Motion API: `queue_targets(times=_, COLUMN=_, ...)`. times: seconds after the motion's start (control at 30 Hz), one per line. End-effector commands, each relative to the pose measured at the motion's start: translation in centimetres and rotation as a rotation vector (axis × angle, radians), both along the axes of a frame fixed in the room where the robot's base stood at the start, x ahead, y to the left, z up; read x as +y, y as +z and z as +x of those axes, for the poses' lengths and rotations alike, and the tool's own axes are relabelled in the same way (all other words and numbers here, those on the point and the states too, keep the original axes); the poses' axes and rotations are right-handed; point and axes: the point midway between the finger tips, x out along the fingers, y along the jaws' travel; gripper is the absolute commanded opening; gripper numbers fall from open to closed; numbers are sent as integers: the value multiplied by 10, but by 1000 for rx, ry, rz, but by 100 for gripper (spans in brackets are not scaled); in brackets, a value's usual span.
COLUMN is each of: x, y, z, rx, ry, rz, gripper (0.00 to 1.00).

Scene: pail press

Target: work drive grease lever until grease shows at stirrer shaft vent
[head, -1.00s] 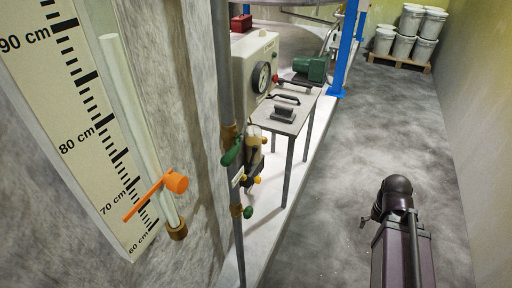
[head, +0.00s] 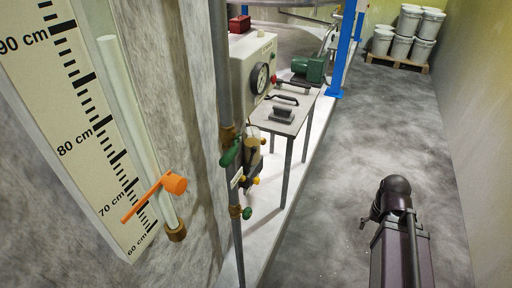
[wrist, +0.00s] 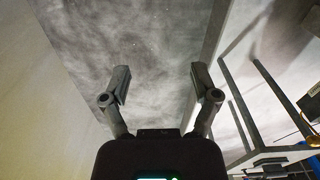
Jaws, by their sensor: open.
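My gripper (wrist: 160,84) is open and empty in the wrist view, its two fingers apart over bare grey floor. The head view shows only my arm at lower right, not the gripper. A green motor (head: 310,70) stands on the white ledge beyond the small metal table. A bar with a red end (head: 288,83) lies beside the motor; I cannot tell whether it is the grease lever. The stirrer shaft vent is not identifiable, and I see no grease. My gripper touches nothing.
The metal table (head: 288,123) carries a black-handled tool and a grey block. A box with a round gauge (head: 259,78) stands behind it. A pipe (head: 222,65) with green-handled valves and an orange lever (head: 155,195) are nearer. White pails (head: 403,47) stand far back. The grey floor is free.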

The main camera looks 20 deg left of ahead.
Motion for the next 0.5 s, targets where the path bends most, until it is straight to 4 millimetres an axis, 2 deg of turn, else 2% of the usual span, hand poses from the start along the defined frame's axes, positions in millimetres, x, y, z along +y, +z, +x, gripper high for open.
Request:
queue_targets(times=0.27, x=20, y=6, z=19, rx=-16, ry=-87, rz=37, gripper=56)
queue_targets(times=0.5, x=71, y=20, z=57, rx=-30, ry=-310, rz=135, gripper=56)
